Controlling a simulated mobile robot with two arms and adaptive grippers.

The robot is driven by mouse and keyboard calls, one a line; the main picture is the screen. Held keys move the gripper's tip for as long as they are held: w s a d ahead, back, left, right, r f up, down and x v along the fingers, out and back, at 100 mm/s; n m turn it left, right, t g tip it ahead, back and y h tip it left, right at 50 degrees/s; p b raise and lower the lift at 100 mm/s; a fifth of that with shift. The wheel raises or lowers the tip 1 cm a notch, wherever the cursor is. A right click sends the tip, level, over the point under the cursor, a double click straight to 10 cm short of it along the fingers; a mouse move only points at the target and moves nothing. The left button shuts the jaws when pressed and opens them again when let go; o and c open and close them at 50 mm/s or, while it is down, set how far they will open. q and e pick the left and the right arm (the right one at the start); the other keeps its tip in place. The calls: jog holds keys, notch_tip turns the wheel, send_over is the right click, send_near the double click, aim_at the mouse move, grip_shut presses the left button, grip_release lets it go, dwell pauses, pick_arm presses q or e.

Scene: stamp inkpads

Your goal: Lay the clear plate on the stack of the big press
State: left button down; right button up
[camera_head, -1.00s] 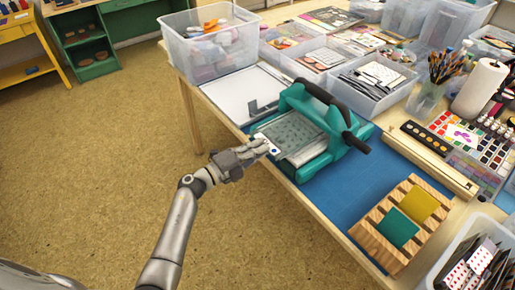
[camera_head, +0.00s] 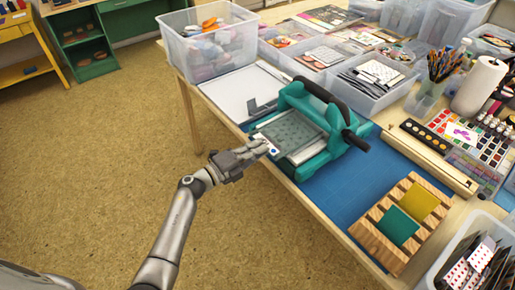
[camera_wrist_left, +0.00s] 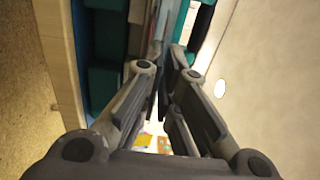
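The big press (camera_head: 325,118) is teal with dark rollers and a black handle, and it stands on a blue mat near the table's front edge. The clear plate (camera_head: 290,132) looks greyish and see-through, and lies over the press's front platform; I cannot tell whether it touches the stack beneath. My left gripper (camera_head: 262,149) is at the plate's near-left edge, beside a small white label with coloured marks. In the left wrist view its fingers (camera_wrist_left: 160,75) close in on a thin edge. The stack is mostly hidden under the plate. My right gripper is not in view.
A wooden slotted rack (camera_head: 362,232) with a green and a yellow pad stands right of the press. Clear bins (camera_head: 212,45) and paint sets crowd the back and right. A white board (camera_head: 240,92) lies left of the press. Blue mat (camera_head: 345,185) is free between press and rack.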

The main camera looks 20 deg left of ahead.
pick_arm(q)
jog(key=shift+f+b, duration=0.3)
jog(key=shift+f, duration=0.05)
dwell(0.3)
jog(key=c, duration=1.6)
grip_release()
jog(key=shift+o, duration=0.2)
jog(key=p+v, duration=0.1)
jog(key=v, duration=0.4)
